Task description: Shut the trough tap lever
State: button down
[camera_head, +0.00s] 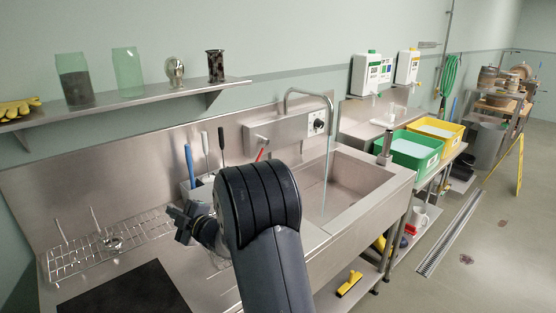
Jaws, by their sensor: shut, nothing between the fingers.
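The steel trough (345,190) is set into the bench right of my arm. A curved tap spout (305,92) rises over it from a steel wall box, and a thin pale stream (328,160), apparently water, falls from its end into the trough. A red-ended lever (262,151) sticks up at the box's lower left; it looks like the tap lever, its base hidden by my arm. My gripper (179,223) is shut and empty, over the bench left of the lever and apart from it.
A caddy with upright brushes (189,165) stands behind my gripper. A wire rack (95,248) and black mat (125,292) lie at left. A dial (318,124) is on the wall box. Green (415,152) and yellow (437,129) tubs stand at right. A wall shelf (130,103) runs above.

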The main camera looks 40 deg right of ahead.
aim_at(266, 141)
jog(key=k+l+z, duration=0.3)
jog(key=k+l, duration=0.2)
jog(key=i+z, duration=0.3)
jog(key=i+l, duration=0.1)
jog(key=i, duration=0.7)
